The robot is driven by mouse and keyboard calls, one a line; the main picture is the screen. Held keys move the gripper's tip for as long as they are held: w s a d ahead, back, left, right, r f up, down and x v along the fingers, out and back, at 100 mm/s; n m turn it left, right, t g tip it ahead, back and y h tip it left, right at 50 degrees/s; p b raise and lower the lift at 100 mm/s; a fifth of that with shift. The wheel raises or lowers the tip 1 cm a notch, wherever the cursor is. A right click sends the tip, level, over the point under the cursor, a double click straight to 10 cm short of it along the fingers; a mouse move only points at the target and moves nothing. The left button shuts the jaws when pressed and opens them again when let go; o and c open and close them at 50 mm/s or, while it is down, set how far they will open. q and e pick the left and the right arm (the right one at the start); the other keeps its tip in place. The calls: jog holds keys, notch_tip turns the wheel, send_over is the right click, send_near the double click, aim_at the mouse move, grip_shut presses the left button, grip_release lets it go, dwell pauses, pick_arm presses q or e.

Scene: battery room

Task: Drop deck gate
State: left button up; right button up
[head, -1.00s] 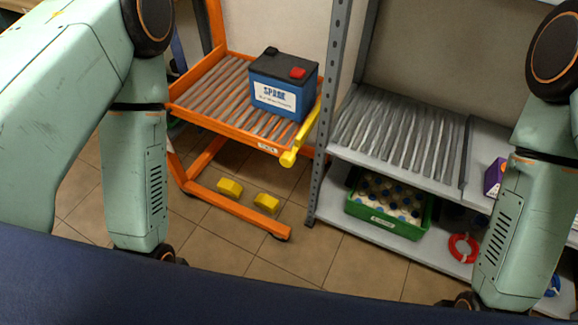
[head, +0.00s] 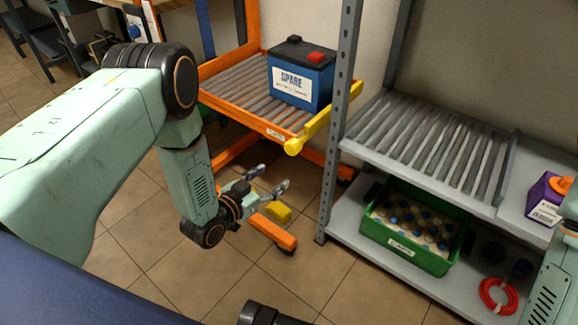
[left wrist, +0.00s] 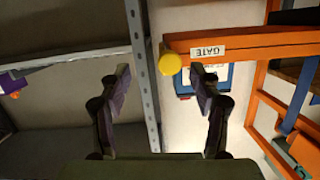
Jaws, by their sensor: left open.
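The deck gate is a yellow bar (head: 328,117) with a round knob at its near end. It stands at the right end of the orange cart's roller deck (head: 232,108), sloping up to the right. Its yellow knob also shows in the left wrist view (left wrist: 171,64), beside a GATE label. A blue SPARE battery (head: 300,75) sits on the rollers behind the gate. My left gripper (head: 274,178) is open and empty, in front of and below the cart's front rail, apart from the gate. In the left wrist view the knob lies beyond and between its fingers (left wrist: 160,78). My right gripper is not visible.
A grey shelf rack (head: 338,130) with an empty roller level stands just right of the cart. Its lower shelf holds a green crate (head: 410,252) of bottles and a red ring (head: 498,296). A purple box (head: 549,198) is at far right.

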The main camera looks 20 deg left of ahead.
aim_at(289, 151)
pick_arm(q)
jog(key=w+b, duration=0.1)
jog(key=w, duration=0.2)
jog(key=w+d+m+t+h+b, duration=0.1)
jog(key=w+b, duration=0.1)
jog(key=w, duration=0.1)
jog(key=w+r+t+b, duration=0.1)
jog(key=w, duration=0.2)
jog(key=shift+w+d+h+b, duration=0.25)
jog(key=shift+w+h+b, duration=0.05)
jog(key=shift+b, duration=0.05)
jog(key=shift+w, duration=0.45)
jog(key=shift+d, duration=0.1)
jog(key=c, duration=1.2)
jog(key=shift+o, duration=0.2)
